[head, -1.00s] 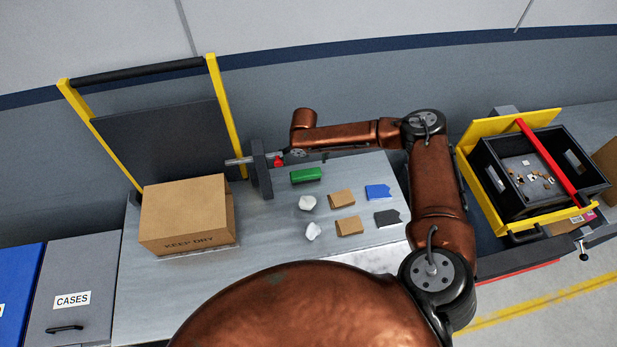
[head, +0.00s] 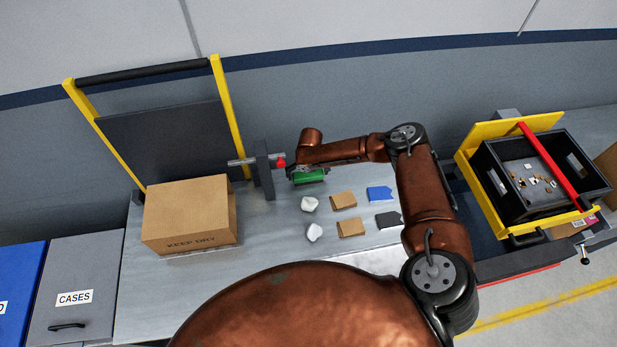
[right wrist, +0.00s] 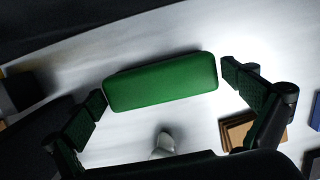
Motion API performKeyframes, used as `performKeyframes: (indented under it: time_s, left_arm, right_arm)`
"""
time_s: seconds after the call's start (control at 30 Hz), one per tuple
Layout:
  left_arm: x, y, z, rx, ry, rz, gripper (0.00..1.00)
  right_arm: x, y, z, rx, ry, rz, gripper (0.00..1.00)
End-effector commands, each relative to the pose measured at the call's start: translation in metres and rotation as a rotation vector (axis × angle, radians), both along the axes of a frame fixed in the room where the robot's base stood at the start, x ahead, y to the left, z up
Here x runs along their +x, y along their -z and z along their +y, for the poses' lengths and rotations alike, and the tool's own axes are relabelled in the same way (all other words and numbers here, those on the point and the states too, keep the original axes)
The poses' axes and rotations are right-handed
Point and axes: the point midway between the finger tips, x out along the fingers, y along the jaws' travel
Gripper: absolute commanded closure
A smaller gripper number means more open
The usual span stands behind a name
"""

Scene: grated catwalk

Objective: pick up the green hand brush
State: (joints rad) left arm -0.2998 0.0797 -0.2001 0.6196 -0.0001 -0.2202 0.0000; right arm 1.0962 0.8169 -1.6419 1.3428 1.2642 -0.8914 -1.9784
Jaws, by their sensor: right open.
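The green hand brush (head: 310,177) lies on the grey metal bench top, partly hidden by my right gripper in the head view. In the right wrist view its green body (right wrist: 160,82) lies between the two open fingers of my right gripper (right wrist: 160,88), with a gap at each end. My right gripper (head: 297,172) is open and empty, above and just behind the brush in the head view. My left gripper is not in view.
Two white crumpled lumps (head: 313,232), brown folded pieces (head: 345,199), a blue piece (head: 379,193) and a dark grey piece (head: 388,219) lie nearby. A grey vise-like clamp (head: 264,170) stands left of the brush. A cardboard box (head: 190,214) sits farther left.

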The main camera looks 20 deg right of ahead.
Motion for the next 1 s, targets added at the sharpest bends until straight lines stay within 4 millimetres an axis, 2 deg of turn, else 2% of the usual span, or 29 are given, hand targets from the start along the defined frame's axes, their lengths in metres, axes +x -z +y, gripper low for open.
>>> performKeyframes:
  time_s: [0.1, 0.57, 0.87, 1.0]
  left_arm:
    - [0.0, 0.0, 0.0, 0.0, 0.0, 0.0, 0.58]
    - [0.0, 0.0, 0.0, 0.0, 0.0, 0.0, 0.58]
    - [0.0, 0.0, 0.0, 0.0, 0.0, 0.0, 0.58]
    - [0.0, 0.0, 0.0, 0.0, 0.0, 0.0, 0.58]
  right_arm:
    - [0.0, 0.0, 0.0, 0.0, 0.0, 0.0, 0.01]
    - [0.0, 0.0, 0.0, 0.0, 0.0, 0.0, 0.32]
    - [0.0, -0.002, 0.0, 0.0, 0.0, -0.001, 0.33]
    - [0.001, -0.011, 0.0, 0.001, 0.0, -0.001, 0.33]
